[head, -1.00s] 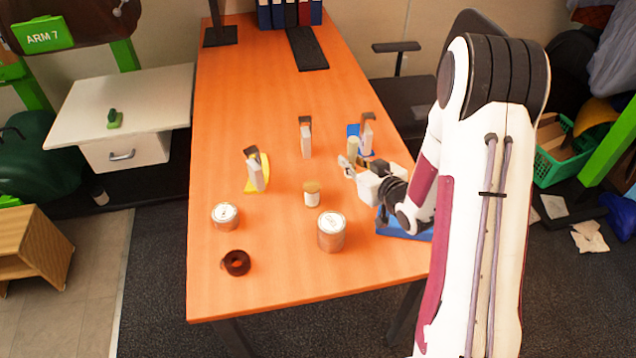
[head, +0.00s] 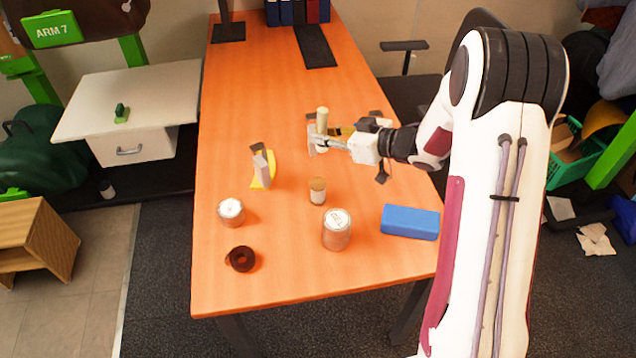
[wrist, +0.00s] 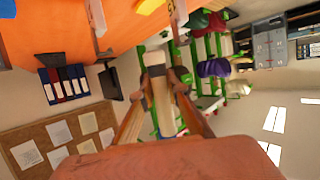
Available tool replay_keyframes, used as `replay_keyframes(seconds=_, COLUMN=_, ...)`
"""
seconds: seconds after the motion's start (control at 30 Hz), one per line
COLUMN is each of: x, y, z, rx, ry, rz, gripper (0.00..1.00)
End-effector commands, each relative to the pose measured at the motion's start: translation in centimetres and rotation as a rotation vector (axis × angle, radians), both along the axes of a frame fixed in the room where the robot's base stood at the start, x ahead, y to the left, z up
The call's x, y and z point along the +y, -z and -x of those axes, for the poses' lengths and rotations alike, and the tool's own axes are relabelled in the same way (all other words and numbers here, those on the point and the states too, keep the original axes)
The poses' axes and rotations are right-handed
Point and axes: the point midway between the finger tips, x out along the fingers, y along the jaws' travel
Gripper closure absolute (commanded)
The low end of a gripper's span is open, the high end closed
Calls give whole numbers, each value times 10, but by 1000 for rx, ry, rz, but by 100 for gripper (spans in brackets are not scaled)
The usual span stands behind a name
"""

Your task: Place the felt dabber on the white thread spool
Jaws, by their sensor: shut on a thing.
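My gripper (head: 321,143) is raised above the middle of the orange table (head: 300,285). It is shut on a pale beige cylinder, which I take as the felt dabber (head: 322,120); it stands roughly upright and sticks up above the fingers. In the wrist view the beige dabber (wrist: 161,98) shows between the two fingers. A small white cylinder with a tan top, seemingly the white thread spool (head: 317,191), stands upright on the table, nearer the front than my gripper and apart from it.
A grey upright piece (head: 262,171) stands by a yellow shape at left. My gripper partly hides other upright pieces behind it.

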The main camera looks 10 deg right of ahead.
Motion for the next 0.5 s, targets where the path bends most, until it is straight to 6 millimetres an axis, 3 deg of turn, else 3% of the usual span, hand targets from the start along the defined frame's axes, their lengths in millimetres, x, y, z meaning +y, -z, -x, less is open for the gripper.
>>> replay_keyframes(seconds=0.27, x=12, y=5, z=9, rx=2, ry=-116, rz=-1, gripper=100)
replay_keyframes(seconds=0.5, x=13, y=8, z=12, rx=1, ry=-110, rz=-1, gripper=100)
